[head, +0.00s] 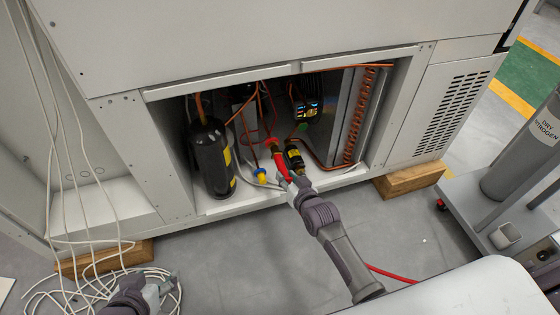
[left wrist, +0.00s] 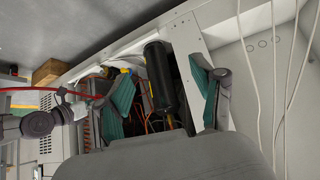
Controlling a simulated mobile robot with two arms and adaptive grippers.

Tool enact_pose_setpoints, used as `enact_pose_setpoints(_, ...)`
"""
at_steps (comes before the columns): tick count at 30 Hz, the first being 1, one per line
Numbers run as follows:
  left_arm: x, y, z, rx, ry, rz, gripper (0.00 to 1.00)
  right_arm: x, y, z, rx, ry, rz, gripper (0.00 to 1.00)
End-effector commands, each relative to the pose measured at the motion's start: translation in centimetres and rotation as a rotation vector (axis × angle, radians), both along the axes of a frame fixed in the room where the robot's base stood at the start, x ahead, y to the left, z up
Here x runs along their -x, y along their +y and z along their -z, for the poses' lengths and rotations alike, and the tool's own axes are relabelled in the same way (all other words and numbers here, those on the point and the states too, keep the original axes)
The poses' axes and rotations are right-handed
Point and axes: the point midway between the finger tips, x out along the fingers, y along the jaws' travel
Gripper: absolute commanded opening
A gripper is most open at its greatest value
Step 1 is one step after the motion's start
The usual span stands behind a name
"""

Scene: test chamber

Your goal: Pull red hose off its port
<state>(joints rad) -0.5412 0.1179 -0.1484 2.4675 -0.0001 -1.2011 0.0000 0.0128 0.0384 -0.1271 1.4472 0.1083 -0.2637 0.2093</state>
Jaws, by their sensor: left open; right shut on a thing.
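The red hose shows as a short red piece (head: 282,170) at the tip of my right gripper (head: 289,180), inside the open bay of the cabinet. My right gripper is shut on it, and its fingers partly hide it. A red mark (head: 271,142) lies just beyond, near the port; whether the hose end is still on the port is too small to tell. More red hose shows in the left wrist view (left wrist: 38,89), beside my right arm. My left gripper (head: 163,288) is open and empty, low at the left; its teal fingers (left wrist: 161,92) stand apart in the left wrist view.
A black cylinder (head: 210,160) stands left in the bay, and a copper coil (head: 360,115) right. A yellow-blue fitting (head: 261,176) sits near the front sill. White cables (head: 75,150) hang at left. A cart with a grey gas cylinder (head: 520,160) stands at right.

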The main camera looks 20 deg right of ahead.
Motion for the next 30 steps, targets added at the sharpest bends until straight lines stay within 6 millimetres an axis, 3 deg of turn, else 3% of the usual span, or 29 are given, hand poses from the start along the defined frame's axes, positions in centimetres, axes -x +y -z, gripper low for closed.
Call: enact_pose_setpoints(30, 1.4, 0.5, 0.7, -0.015, 0.072, -0.007, 0.67, 0.4, 0.0, 0.0, 0.0, 0.0, 0.0, 0.0)
